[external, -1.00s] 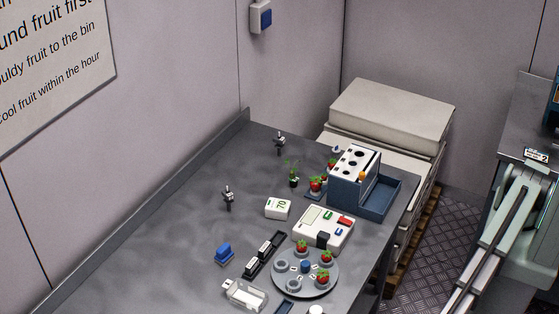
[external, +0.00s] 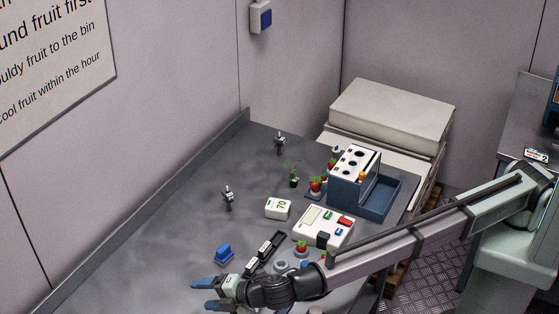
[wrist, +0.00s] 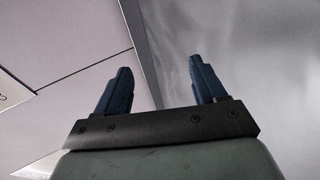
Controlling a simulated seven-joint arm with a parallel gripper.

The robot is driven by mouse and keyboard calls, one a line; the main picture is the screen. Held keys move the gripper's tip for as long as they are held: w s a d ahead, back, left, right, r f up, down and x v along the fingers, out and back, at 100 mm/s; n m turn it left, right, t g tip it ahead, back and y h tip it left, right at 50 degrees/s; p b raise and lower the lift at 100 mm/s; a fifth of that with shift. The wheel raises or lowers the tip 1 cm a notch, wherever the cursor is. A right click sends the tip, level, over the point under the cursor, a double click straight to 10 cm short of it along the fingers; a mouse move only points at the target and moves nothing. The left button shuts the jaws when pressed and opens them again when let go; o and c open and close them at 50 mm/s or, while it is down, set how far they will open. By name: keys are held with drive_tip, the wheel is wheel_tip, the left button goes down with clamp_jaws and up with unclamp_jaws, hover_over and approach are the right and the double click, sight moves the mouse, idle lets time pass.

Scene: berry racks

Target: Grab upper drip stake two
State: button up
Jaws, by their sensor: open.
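Two small dark upright stake-like pieces with grey tops stand on the grey table in the external view: one farther back (external: 280,141) and one nearer, left of centre (external: 228,197). No number is readable on either, so I cannot tell which is drip stake two. My gripper (external: 209,295) is at the bottom of the external view, nearer the camera than both pieces and apart from them. Its two blue fingers point left and are spread, with nothing between them. In the wrist view my gripper (wrist: 160,80) is open, with only wall and grey surface beyond.
A blue block (external: 223,253) lies just beyond my fingers. A white block marked 70 (external: 278,209), a white device (external: 323,229) and a blue rack with a white top (external: 350,192) stand to the right. My arm partly covers a round plate with strawberries. The left table area is clear.

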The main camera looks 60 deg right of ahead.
drive_tip(key=w+d+m+g+h, duration=0.2)
drive_tip(key=w+d+m, duration=0.1)
drive_tip(key=w+d, duration=0.5)
wheel_tip(320, 180, up, 8)
drive_tip(key=m+g, duration=0.3)
drive_tip(key=g, duration=0.8)
hover_over(228, 193)
drive_tip(key=f, duration=0.8)
drive_tip(key=shift+w+a+f, duration=0.1)
drive_tip(key=shift+w+f, duration=0.1)
drive_tip(key=shift+w, duration=0.15)
drive_tip(key=shift+s+f, duration=0.15)
drive_tip(key=shift+f, duration=1.15)
drive_tip(key=shift+s+f, duration=0.1)
drive_tip(key=shift+f, duration=1.2)
drive_tip(key=c, duration=1)
